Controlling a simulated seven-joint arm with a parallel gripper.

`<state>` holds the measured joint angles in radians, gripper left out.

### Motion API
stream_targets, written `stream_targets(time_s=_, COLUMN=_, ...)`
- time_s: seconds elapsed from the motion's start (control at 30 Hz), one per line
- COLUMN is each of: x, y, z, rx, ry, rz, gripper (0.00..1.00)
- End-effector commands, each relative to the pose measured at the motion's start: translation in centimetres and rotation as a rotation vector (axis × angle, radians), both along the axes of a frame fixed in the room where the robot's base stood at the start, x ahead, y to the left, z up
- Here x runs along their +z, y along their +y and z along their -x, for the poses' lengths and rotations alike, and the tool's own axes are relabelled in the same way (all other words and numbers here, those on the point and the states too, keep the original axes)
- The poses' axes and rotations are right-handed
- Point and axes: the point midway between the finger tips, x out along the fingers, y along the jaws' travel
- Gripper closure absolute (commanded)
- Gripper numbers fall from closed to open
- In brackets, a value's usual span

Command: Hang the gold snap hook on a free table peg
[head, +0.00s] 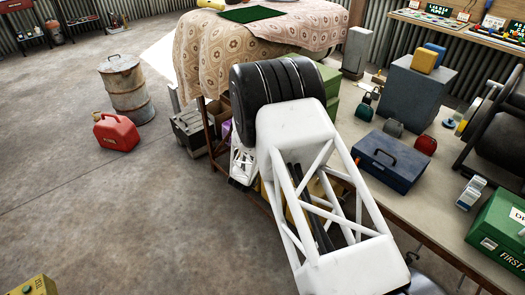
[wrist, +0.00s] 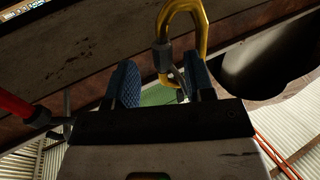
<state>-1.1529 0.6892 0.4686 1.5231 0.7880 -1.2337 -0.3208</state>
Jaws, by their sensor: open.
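The gold snap hook (wrist: 204,35) is at the top centre of the wrist view. Its bend is up and its lower end, with a grey part, reaches down between the fingers of my gripper (wrist: 165,88). The two blue-padded fingers are apart, so my gripper is open around the hook's lower end. The right finger is close to the hook; I cannot tell whether they touch. In the head view the hook and my fingers are hidden behind my white arm. I cannot make out a table peg for certain in either view.
A wooden board (wrist: 70,55) lies behind the hook in the wrist view, with a dark rounded thing (wrist: 270,70) at right and a red bar (wrist: 14,106) at left. The workbench (head: 440,175) bears a blue toolbox (head: 390,160) and a green first-aid box (head: 497,235).

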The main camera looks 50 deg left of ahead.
Motion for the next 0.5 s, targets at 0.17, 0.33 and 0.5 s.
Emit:
stream_targets(time_s=0.17, x=0.1, y=-0.6, z=1.6, rx=0.001, ry=0.0, rz=-0.001, gripper=0.51)
stream_targets(time_s=0.33, x=0.0, y=-1.5, z=3.6, rx=0.002, ry=0.0, rz=0.0, gripper=0.51)
stream_targets(time_s=0.5, x=0.1, y=-2.3, z=5.4, rx=0.002, ry=0.0, rz=0.0, gripper=0.51)
